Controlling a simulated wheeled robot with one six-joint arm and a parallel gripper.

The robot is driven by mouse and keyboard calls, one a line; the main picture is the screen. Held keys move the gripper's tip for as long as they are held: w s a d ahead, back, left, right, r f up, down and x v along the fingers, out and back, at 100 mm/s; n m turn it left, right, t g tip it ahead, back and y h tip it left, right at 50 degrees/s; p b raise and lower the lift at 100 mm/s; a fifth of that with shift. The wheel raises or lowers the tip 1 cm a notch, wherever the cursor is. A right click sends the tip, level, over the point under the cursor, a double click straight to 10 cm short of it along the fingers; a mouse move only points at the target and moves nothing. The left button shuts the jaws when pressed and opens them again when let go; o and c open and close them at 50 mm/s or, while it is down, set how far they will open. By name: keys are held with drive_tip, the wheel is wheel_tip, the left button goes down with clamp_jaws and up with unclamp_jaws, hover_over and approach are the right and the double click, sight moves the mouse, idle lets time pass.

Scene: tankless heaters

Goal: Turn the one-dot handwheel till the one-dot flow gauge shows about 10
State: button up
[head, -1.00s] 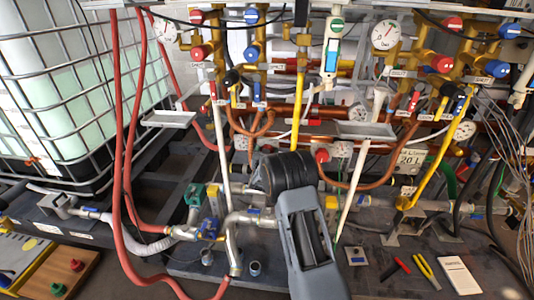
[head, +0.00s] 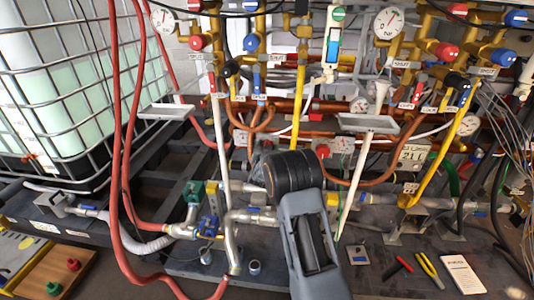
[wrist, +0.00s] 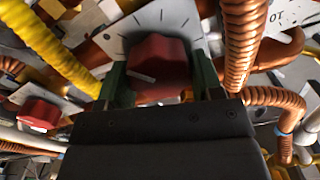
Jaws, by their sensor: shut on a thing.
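In the wrist view my gripper (wrist: 160,82) has its two green fingers on either side of a red handwheel (wrist: 158,62) and is shut on it. The wheel carries a short white mark and sits before a white plate with black scale ticks (wrist: 190,22). A second red handwheel (wrist: 38,113) shows at the left. In the head view my arm hides the gripper and the held wheel. A red handwheel (head: 322,151) shows just right of the arm, beside a small white gauge (head: 343,145). I cannot make out the dots or the small gauge's reading.
Copper pipes (head: 385,165) and yellow hoses (wrist: 50,45) run close around the gripper. A sign with a litre number (head: 412,154) hangs at the right. Two pressure gauges (head: 389,22) (head: 161,20) stand above.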

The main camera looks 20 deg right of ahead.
drive_tip(key=m+b, duration=0.4)
drive_tip(key=b, duration=0.1)
drive_tip(key=m+b, duration=0.2)
drive_tip(key=shift+d+f+b, duration=0.1)
drive_tip(key=shift+f+b, duration=0.25)
drive_tip(key=m+b, duration=0.3)
drive_tip(key=shift+r, duration=0.15)
drive_tip(key=shift+r+m, duration=0.1)
drive_tip(key=shift+m, duration=0.3)
drive_tip(key=o, duration=0.7)
drive_tip(key=shift+d, duration=0.1)
drive_tip(key=shift+c, duration=0.2)
drive_tip(key=shift+s, duration=0.1)
drive_tip(key=p+v, duration=0.2)
drive_tip(key=v, duration=1.1)
drive_tip(key=shift+s+a, duration=0.2)
drive_tip(key=shift+s, duration=0.15)
